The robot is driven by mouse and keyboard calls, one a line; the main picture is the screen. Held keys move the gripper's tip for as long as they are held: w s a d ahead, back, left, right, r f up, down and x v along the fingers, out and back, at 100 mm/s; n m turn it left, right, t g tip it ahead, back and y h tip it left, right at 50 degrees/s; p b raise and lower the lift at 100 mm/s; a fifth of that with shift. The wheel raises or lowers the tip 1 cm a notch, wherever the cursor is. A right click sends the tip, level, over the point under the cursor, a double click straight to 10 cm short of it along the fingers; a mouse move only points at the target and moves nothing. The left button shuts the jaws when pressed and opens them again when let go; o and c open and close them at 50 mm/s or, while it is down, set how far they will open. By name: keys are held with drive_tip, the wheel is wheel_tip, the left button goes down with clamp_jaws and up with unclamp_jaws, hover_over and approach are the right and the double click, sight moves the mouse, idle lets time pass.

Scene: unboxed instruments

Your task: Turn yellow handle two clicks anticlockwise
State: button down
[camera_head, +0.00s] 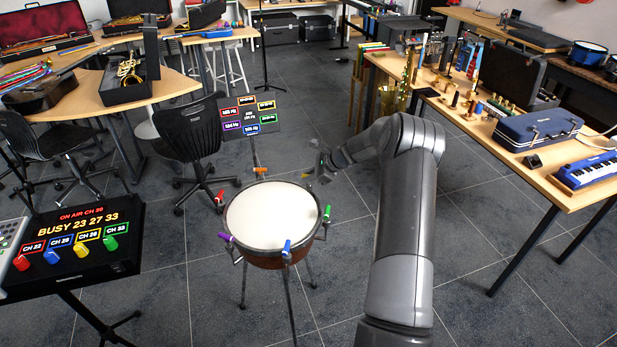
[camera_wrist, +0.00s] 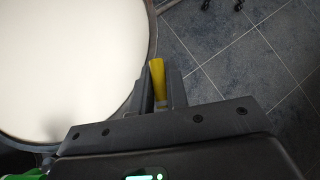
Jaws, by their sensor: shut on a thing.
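The yellow handle (camera_wrist: 157,76) stands between the two fingers of my gripper (camera_wrist: 160,92) in the wrist view, beside the drum's rim. My gripper is shut on it. In the head view my gripper (camera_head: 322,166) is at the back right of the drum (camera_head: 270,216), and the fingers mostly hide the yellow handle. The drum has a pale round head and a brown body on thin legs. Other handles sit around its rim: orange (camera_head: 260,170), red (camera_head: 220,196), purple (camera_head: 226,237), blue (camera_head: 287,246) and green (camera_head: 326,212).
A dark display (camera_head: 249,117) with coloured frequency tiles stands behind the drum. A black channel box (camera_head: 80,250) with coloured knobs is at the left. A chair (camera_head: 190,135) stands behind left. A table (camera_head: 545,180) with instruments is at the right.

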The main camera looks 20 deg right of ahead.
drive_tip(key=m+t+h, duration=0.1)
drive_tip(key=m+h, duration=0.1)
drive_tip(key=m, duration=0.1)
drive_tip(key=m+t+h, duration=0.1)
drive_tip(key=m+t, duration=0.1)
drive_tip(key=m, duration=0.1)
drive_tip(key=shift+d+h, duration=0.1)
drive_tip(key=shift+h, duration=0.3)
drive_tip(key=shift+m+t+h, duration=0.4)
drive_tip(key=shift+m+h, duration=0.8)
drive_tip(key=shift+m, duration=0.3)
drive_tip(key=shift+m+h, duration=0.7)
drive_tip(key=shift+m, duration=0.2)
drive_tip(key=c, duration=1.4)
unclamp_jaws()
drive_tip(key=shift+c, duration=0.2)
drive_tip(key=shift+r, duration=0.1)
drive_tip(key=v, duration=1)
drive_tip(key=shift+s+r, duration=0.2)
drive_tip(key=shift+s, duration=0.1)
